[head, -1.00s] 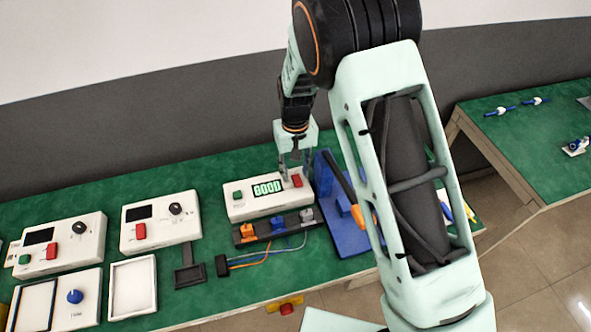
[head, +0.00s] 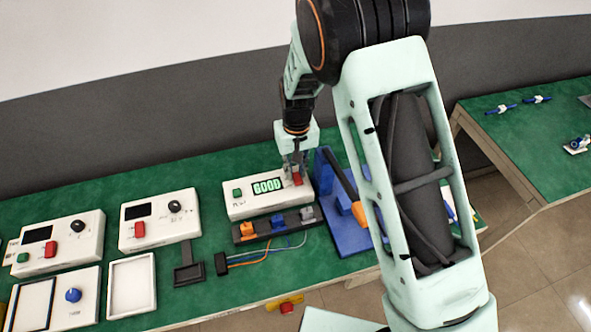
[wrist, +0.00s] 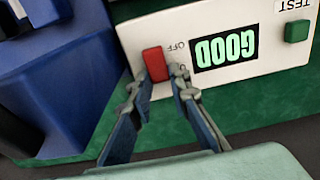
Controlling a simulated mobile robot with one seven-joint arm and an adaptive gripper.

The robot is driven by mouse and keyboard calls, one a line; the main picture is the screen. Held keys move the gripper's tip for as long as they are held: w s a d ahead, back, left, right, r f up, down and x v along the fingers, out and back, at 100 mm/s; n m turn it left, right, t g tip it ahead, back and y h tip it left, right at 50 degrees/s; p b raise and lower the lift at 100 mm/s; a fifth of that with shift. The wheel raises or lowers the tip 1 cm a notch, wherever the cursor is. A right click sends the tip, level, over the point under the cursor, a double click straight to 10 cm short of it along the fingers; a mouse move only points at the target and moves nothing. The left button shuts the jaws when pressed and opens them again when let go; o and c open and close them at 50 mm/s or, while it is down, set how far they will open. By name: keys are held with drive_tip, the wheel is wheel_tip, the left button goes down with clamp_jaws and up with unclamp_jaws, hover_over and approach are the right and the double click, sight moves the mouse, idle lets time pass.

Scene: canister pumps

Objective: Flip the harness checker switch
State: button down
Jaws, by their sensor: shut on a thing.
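The harness checker (head: 236,207) is a white box on the green bench, with a lit display (head: 267,186) and a green TEST button (head: 237,193). In the wrist view the display (wrist: 225,50) reads GOOD upside down. The red switch (wrist: 154,64) sits beside the OFF label on the checker's face; it also shows in the head view (head: 297,179). My gripper (head: 292,172) reaches down from above. In the wrist view my gripper (wrist: 157,80) has one finger on each side of the red switch and is shut on it. The fingers partly cover the lettering.
A dark strip with orange, blue and grey connectors (head: 272,231) lies in front of the checker. A blue fixture (head: 345,236) stands close at its right. Two other white testers (head: 160,232) (head: 88,254) stand to the left.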

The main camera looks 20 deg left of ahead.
drive_tip(key=shift+s+d+f+t+y+b, duration=0.15)
drive_tip(key=shift+t+y+b, duration=0.6)
drive_tip(key=shift+b, duration=1.2)
drive_tip(key=shift+s+r+t+b, duration=0.15)
drive_tip(key=shift+r+t+b, duration=0.15)
drive_tip(key=shift+t+b, duration=0.25)
drive_tip(key=c, duration=1.8)
unclamp_jaws()
drive_tip(key=shift+r, duration=0.15)
drive_tip(key=v, duration=1.1)
drive_tip(key=shift+r, duration=0.4)
drive_tip(key=shift+d, duration=0.1)
